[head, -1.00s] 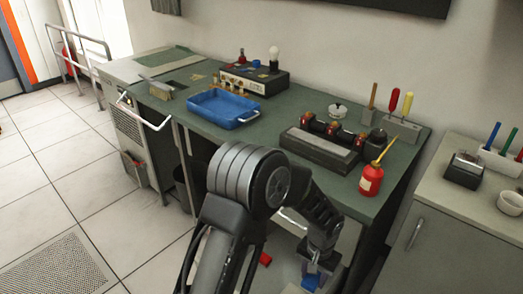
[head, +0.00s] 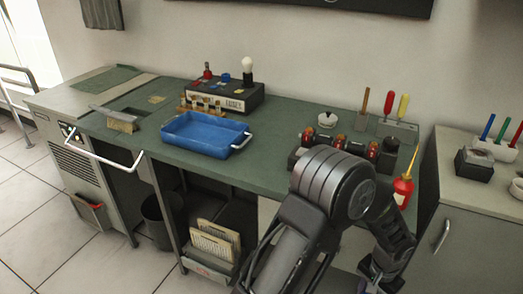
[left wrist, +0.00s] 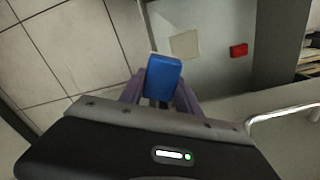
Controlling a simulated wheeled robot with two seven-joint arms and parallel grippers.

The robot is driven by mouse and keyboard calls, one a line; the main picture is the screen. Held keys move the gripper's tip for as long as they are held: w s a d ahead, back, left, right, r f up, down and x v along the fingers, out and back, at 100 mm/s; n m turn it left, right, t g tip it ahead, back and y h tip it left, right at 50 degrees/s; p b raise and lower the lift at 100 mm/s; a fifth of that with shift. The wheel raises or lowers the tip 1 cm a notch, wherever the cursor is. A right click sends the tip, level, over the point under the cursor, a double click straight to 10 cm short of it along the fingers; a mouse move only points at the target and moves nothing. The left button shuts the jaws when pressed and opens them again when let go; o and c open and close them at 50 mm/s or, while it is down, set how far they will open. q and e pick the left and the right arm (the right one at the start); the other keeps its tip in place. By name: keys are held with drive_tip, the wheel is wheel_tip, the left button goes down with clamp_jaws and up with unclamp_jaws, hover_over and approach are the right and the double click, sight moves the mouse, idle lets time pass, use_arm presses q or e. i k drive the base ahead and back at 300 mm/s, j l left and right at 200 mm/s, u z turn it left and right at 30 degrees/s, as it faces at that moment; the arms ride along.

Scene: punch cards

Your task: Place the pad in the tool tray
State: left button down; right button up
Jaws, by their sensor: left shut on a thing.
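The blue pad (left wrist: 163,77) is a small block held between the fingertips of my left gripper (left wrist: 160,90) in the left wrist view. In the head view my left gripper (head: 380,277) is low at the right, in front of the bench and below its top; the pad does not show there. The blue tool tray (head: 207,135) is a shallow open tray with a metal handle on the green bench top, left of my arm. It looks empty. My right gripper is not in view.
The green bench (head: 268,165) holds a control box with a bulb (head: 225,95) behind the tray and a red oil can (head: 403,187) at the right. My arm hides part of the roller rack (head: 340,147). A red block (left wrist: 239,50) lies below in the left wrist view.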

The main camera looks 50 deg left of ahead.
sight(188, 133)
drive_tip(key=k+j, duration=0.2)
drive_tip(key=j, duration=0.25)
drive_tip(key=k+j+z, duration=0.1)
drive_tip(key=j, duration=0.3)
drive_tip(key=k+j, duration=0.25)
drive_tip(key=j, duration=0.15)
drive_tip(key=k+j+z, duration=0.1)
drive_tip(key=k+j, duration=0.15)
drive_tip(key=j, duration=0.2)
drive_tip(key=k+j, duration=0.2)
drive_tip(key=j, duration=0.2)
drive_tip(key=k+j+z, duration=0.1)
drive_tip(key=j, duration=0.25)
drive_tip(key=k+j, duration=0.05)
drive_tip(key=k, duration=0.05)
